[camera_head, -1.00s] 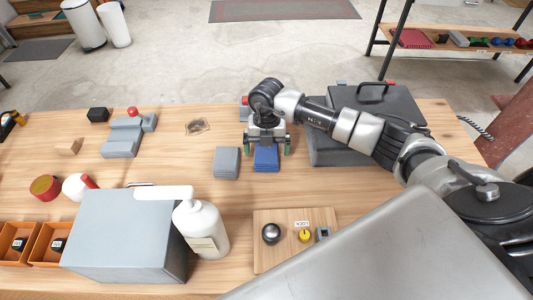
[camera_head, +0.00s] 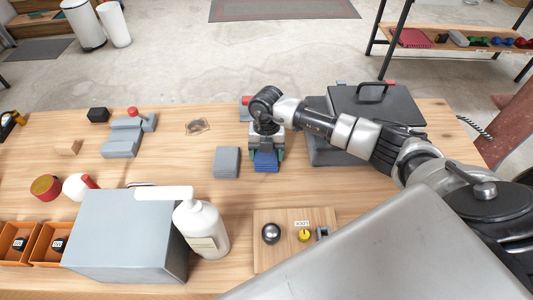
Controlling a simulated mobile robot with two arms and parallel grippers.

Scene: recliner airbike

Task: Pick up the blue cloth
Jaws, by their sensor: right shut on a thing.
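The blue cloth (camera_head: 266,167) is a small folded stack on the wooden table, right of a grey folded cloth (camera_head: 227,162). My right gripper (camera_head: 266,156) points down over the blue cloth, its fingers on the left and right sides of it. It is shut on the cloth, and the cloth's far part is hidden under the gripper. Whether the cloth is clear of the table cannot be told. My left gripper is not in view.
A white bottle (camera_head: 203,232), a grey box (camera_head: 124,235) and a wooden board with knobs (camera_head: 284,259) stand nearer. The table (camera_head: 190,160) is bare left of the grey cloth.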

